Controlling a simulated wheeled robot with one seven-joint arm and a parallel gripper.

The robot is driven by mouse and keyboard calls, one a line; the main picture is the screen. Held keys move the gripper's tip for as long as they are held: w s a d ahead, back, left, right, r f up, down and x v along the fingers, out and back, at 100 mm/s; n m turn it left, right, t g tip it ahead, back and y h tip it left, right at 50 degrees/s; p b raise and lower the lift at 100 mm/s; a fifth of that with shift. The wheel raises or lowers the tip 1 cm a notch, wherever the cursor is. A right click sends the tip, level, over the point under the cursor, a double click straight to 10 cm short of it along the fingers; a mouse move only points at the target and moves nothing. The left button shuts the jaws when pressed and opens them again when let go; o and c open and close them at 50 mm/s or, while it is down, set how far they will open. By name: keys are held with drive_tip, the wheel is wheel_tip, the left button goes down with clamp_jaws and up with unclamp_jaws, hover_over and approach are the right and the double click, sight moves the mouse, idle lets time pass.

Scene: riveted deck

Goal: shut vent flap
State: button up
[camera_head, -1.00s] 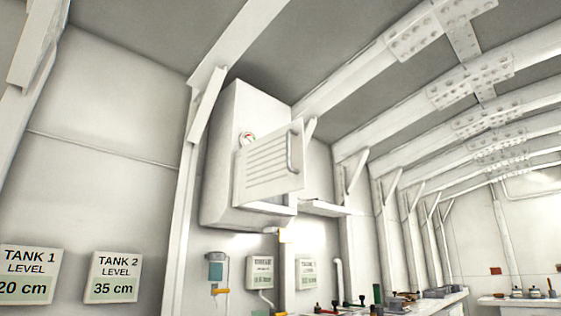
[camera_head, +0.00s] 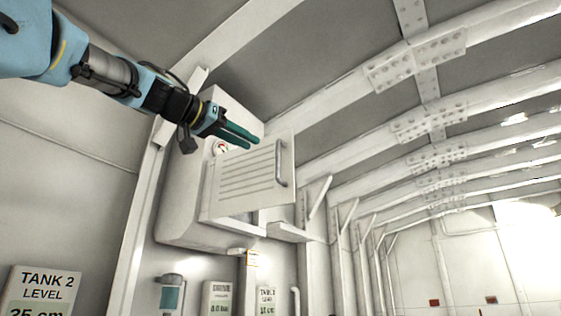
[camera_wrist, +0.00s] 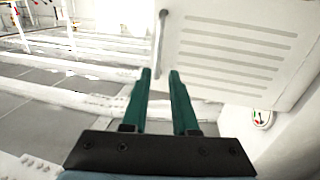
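The vent flap (camera_head: 240,182) is a white slotted panel with a grey bar handle (camera_head: 281,163) along its right edge. It stands open, out from a white wall box (camera_head: 185,205). My gripper (camera_head: 255,144) is at the flap's upper edge in the head view, its two green fingers apart and empty. In the wrist view, my gripper (camera_wrist: 160,71) points towards the lower end of the handle (camera_wrist: 160,45), with the slotted flap (camera_wrist: 240,45) to the right. A gap shows between the fingers. Whether they touch the flap I cannot tell.
A round gauge (camera_head: 221,148) sits on the box behind the flap. A white bracket (camera_head: 288,232) juts out below right. Slanted braces (camera_head: 320,198) and ceiling beams (camera_head: 415,60) run along the right. Open air lies in front of the flap.

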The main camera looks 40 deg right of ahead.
drive_tip(key=p, duration=0.4)
hover_over(277, 178)
drive_tip(key=shift+w+d+r, duration=0.1)
drive_tip(key=shift+w+d, duration=0.05)
drive_tip(key=shift+d, duration=0.1)
clamp_jaws()
idle(1.2)
